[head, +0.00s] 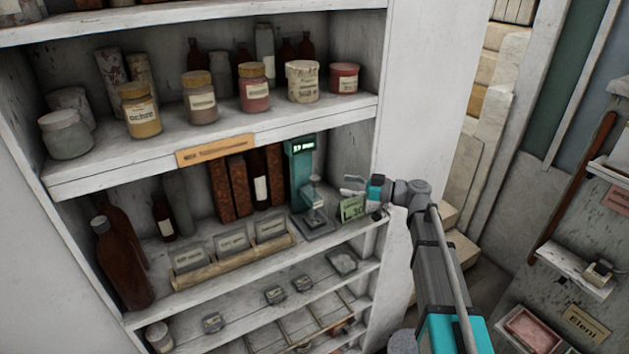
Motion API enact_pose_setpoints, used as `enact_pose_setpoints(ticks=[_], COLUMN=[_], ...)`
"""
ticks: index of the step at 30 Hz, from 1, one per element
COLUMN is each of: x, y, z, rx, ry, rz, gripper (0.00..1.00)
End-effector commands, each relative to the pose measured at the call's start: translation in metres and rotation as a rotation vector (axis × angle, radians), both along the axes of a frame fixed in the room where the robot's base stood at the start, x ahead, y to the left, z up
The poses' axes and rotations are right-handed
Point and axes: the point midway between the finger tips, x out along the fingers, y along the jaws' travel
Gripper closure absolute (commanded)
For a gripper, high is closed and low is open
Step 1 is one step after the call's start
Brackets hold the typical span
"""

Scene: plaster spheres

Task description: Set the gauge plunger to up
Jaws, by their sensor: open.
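The gauge (298,168) is a teal upright stand with a lit green display, on the middle shelf near its right end. A grey plunger part (314,193) sits low at its front, above a flat grey base (318,226). Whether the plunger is up or down is too small to tell. My gripper (345,186) is open and empty, just right of the gauge and at about the plunger's height. A small gap seems to lie between the fingertips and the plunger.
A green card marked L 30 (351,208) stands just below my gripper. Dark books (240,185) stand left of the gauge, and a wooden rack of labelled cards (232,261) lies in front. The shelf above holds several jars (253,90). The cabinet's right side wall (425,70) is close to my arm.

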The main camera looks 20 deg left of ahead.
Motion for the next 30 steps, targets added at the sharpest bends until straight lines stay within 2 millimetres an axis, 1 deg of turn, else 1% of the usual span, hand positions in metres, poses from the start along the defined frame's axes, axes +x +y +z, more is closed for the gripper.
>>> enact_pose_setpoints(ticks=[1, 6, 15, 21, 25, 30], x=[-0.001, -0.003, -0.006, -0.007, -0.008, -0.008], y=[0.009, 0.034, 0.074, 0.09, 0.093, 0.094], z=[0.0, 0.0, 0.0, 0.0, 0.0, 0.0], rx=[0.0, 0.0, 0.0, 0.0, 0.0, 0.0], ry=[0.0, 0.0, 0.0, 0.0, 0.0, 0.0], rz=[0.003, 0.003, 0.002, 0.001, 0.001, 0.0], gripper=[0.21, 0.21, 0.21, 0.21, 0.21, 0.21])
